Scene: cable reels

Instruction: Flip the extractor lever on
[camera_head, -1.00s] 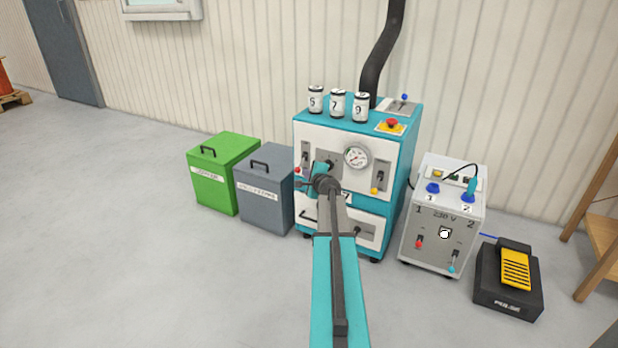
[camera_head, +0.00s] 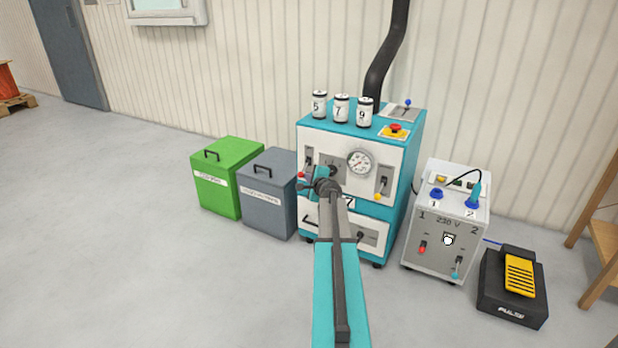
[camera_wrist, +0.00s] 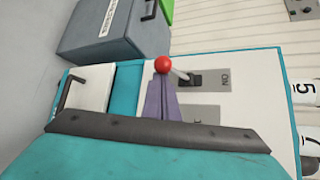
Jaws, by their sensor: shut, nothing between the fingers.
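The teal and white machine (camera_head: 414,150) stands against the wall, with a black duct behind it. A red-knobbed lever (camera_head: 301,175) is on the left of its front; in the wrist view its red ball (camera_wrist: 162,64) points away from the ON mark on its plate (camera_wrist: 208,80). A yellow-knobbed lever (camera_head: 379,195) is on the front right, and a blue-knobbed lever (camera_head: 408,103) is on top near the duct. No label tells which is the extractor's. My gripper (camera_wrist: 160,98) is shut and empty, its tips close to the red ball; contact is unclear.
Cans 5 (camera_head: 319,105), 7 (camera_head: 341,109) and 9 (camera_head: 364,112) stand on top beside a red button (camera_head: 395,128). A green bin (camera_head: 226,175) and grey bin (camera_head: 267,200) are left. A 230 V box (camera_head: 440,235) and pedal (camera_head: 514,285) are right. The floor in front is clear.

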